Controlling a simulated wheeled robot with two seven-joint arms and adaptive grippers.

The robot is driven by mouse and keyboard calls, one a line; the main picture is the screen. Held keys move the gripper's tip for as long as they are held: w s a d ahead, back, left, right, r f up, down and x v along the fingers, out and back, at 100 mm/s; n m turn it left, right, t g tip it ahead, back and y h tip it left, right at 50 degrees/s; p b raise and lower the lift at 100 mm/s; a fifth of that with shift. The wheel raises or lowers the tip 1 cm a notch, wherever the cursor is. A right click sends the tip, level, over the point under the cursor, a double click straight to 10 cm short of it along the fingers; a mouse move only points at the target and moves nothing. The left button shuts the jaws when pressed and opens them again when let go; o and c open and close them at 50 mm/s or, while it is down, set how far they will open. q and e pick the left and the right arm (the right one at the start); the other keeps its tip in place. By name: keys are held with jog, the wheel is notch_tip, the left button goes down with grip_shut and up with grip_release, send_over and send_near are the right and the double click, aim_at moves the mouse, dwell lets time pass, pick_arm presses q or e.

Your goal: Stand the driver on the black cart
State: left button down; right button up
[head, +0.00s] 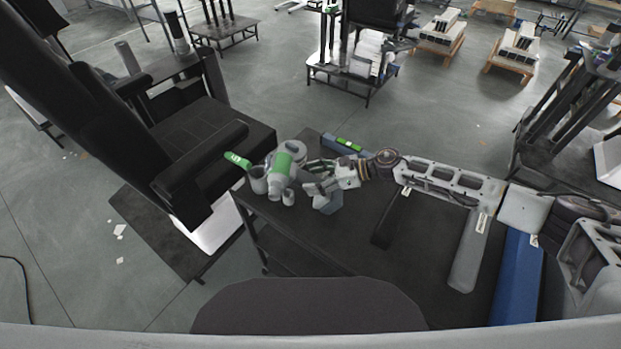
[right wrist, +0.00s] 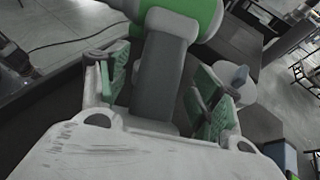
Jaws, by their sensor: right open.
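The driver (head: 281,168) has a green and grey body and is over the left part of the black cart (head: 345,228). My right gripper (head: 318,184) is beside it on the right, its arm reaching in from the right. In the right wrist view the driver's grey handle (right wrist: 161,75) runs between the two open green-padded fingers, with the green body above. The jaws are open around the handle. The fingers partly hide the driver in the head view, so I cannot tell its exact tilt. My left gripper is not in view.
Grey cups (head: 258,181) stand close left of the driver, with a green-labelled item (head: 238,160) above. A blue and green item (head: 345,143) lies at the cart's far edge. Dark lift columns (head: 95,130) fill the left. A blue bar (head: 517,277) is at the right.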

aim_at(311, 179)
jog(key=shift+b+v, duration=0.6)
jog(key=shift+v, duration=1.35)
jog(key=b+v, duration=0.1)
jog(key=v, duration=0.5)
jog(key=shift+s+d+r, duration=0.1)
jog(key=shift+s+r, duration=0.05)
jog(key=shift+s, duration=0.05)
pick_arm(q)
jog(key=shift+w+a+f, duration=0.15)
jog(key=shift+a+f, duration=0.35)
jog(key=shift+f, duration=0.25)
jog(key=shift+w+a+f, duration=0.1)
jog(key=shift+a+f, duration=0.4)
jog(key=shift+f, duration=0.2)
pick_arm(e)
jog(key=shift+v, duration=1.15)
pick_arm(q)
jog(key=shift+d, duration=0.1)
pick_arm(e)
jog(key=shift+r, duration=0.1)
